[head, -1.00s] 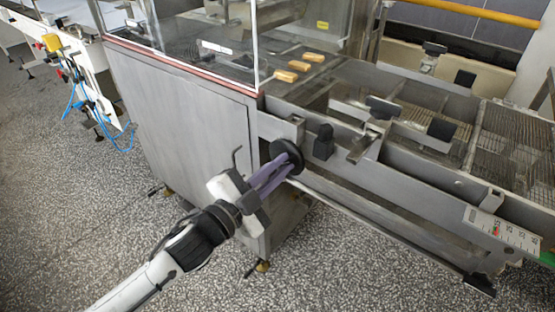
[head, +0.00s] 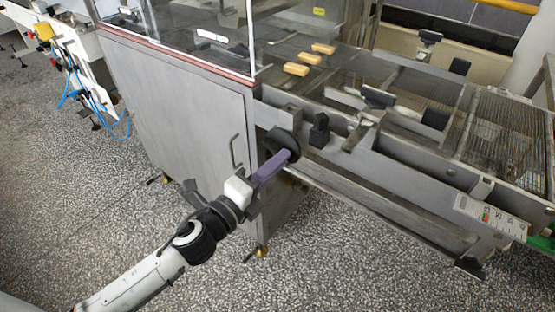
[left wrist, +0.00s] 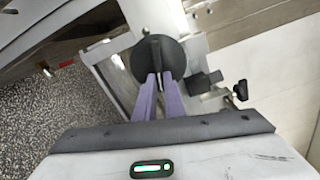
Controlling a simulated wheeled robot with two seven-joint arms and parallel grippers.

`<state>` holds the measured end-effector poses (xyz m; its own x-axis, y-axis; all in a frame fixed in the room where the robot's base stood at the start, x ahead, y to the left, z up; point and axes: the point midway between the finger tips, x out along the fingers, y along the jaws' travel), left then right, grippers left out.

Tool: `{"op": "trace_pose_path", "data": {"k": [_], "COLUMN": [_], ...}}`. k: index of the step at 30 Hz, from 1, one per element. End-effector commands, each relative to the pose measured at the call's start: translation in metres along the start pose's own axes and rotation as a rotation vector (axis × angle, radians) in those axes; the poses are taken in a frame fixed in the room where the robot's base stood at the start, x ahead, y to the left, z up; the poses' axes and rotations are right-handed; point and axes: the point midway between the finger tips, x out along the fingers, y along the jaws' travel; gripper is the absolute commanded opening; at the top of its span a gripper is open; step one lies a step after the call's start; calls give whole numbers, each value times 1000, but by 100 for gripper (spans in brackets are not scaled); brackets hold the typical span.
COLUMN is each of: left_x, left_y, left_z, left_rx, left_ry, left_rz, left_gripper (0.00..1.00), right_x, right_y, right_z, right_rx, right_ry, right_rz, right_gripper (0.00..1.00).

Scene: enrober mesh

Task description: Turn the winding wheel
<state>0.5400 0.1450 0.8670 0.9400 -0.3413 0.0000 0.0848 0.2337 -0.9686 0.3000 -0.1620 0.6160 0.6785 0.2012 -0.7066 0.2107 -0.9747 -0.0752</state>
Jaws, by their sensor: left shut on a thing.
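The winding wheel (head: 283,141) is a black round disc on the side of the grey metal machine, below its conveyor. It also shows in the left wrist view (left wrist: 142,62), with a raised bar across its face. My left gripper (head: 284,158) has purple fingers that reach the wheel's face. In the left wrist view, the fingers of my left gripper (left wrist: 158,77) are shut on the wheel's raised bar, one on each side. The fingers partly hide the wheel's lower front in the head view. My right gripper is not in view.
A black knob (head: 319,131) stands just right of the wheel. A side rail (head: 385,210) runs low to the right, with a printed scale (head: 490,217) near its end. Several golden bars (head: 309,58) lie on the conveyor. The speckled floor (head: 330,270) in front is clear.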

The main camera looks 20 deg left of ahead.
Motion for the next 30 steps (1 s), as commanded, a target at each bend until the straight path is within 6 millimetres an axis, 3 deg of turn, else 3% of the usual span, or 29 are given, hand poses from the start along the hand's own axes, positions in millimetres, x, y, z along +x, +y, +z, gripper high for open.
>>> {"op": "trace_pose_path", "data": {"k": [18,30], "left_x": [0,0], "left_y": [12,15], "left_z": [2,5], "left_rx": [561,762], "left_ry": [2,3], "left_rz": [2,1], "left_gripper": [0,0], "right_x": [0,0], "right_y": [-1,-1], "right_z": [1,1], "right_rx": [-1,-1], "right_ry": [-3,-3], "right_rz": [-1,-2], "right_gripper": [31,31]}}
